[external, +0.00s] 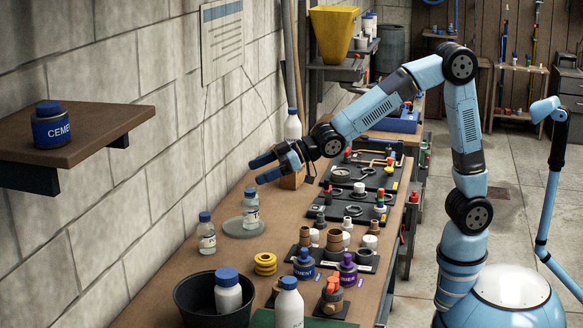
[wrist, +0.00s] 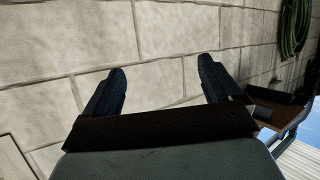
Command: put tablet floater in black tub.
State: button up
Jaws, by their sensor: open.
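My gripper (external: 254,170) is open and empty, pointing left toward the block wall above the workbench. Its two fingers also show in the wrist view (wrist: 162,68), with only wall between them. The black tub (external: 185,306) stands at the near end of the bench; a white bottle with a blue cap (external: 228,297) appears to be inside it. I cannot tell for sure which thing is the tablet floater. A round grey disc (external: 233,229) with a small blue-capped bottle (external: 250,205) on it lies on the bench below my gripper, and may be it.
Another blue-capped bottle (external: 207,236) stands left of the disc. Yellow rings (external: 265,263) are stacked near the tub. Trays of fittings (external: 365,186) line the bench's right side. A wall shelf (external: 75,140) juts out at left. A white bottle (external: 292,124) stands behind my gripper.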

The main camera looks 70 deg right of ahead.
jog(key=s+d+r+m+g+h, duration=0.1)
jog(key=s+d+r+m+h, duration=0.1)
jog(key=s+d, duration=0.65)
jog(key=s+d+r+m+g+h, duration=0.1)
jog(key=s+d+m+h, duration=0.15)
jog(key=s+d, duration=0.6)
jog(key=s+d+f+m+g+h, duration=0.1)
jog(key=s+d+f+g, duration=0.1)
jog(key=s+d, duration=0.4)
jog(key=s+d+f+m+g+h, duration=0.1)
jog(key=s+d, duration=0.6)
jog(key=s, duration=0.8)
jog(key=shift+f+g, duration=0.7)
jog(key=shift+f, duration=0.1)
